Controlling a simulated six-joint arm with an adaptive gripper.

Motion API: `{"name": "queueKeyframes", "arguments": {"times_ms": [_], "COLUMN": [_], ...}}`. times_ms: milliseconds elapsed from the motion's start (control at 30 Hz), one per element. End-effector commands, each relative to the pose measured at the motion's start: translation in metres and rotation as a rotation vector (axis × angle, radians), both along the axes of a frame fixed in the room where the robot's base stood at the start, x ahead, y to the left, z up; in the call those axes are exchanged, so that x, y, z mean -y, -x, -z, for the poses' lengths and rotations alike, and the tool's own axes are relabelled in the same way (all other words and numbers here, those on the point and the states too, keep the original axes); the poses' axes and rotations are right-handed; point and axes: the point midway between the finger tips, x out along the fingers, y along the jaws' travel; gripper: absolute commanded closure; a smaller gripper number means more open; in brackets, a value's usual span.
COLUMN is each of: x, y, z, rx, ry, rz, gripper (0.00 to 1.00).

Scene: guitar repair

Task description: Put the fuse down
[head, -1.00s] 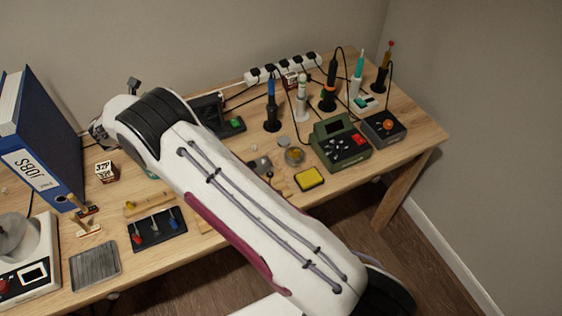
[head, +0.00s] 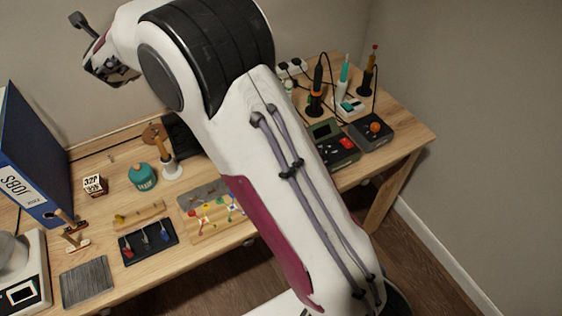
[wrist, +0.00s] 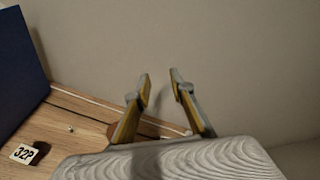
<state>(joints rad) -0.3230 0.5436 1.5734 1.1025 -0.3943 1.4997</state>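A tiny pale piece (head: 110,157) lies on the bench near the dark cube marked 32P; it also shows as a small shiny piece in the wrist view (wrist: 71,129). It may be the fuse, but it is too small to be sure. My gripper (wrist: 161,86) is raised above the back of the bench, facing the wall. Its two fingers are apart, with only bare wall seen between the tips. In the head view the fingertips cannot be made out.
Bare wood lies around the cube.

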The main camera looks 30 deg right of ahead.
Motion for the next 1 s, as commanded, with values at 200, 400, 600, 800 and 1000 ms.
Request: {"name": "queueKeyframes", "arguments": {"times_ms": [200, 400, 600, 800, 1000], "x": [0.003, 0.007, 0.013, 0.022, 0.034], "y": [0.034, 0.071, 0.114, 0.163, 0.215], "z": [-0.039, -0.062, -0.078, -0.085, -0.084], "rx": [-0.011, -0.023, -0.036, -0.052, -0.073], "ry": [0.185, 0.366, 0.553, 0.742, 0.934], "rz": [-0.168, -0.320, -0.467, -0.611, -0.754], "gripper": [0.77, 0.77, 0.77, 0.77, 0.77]}}
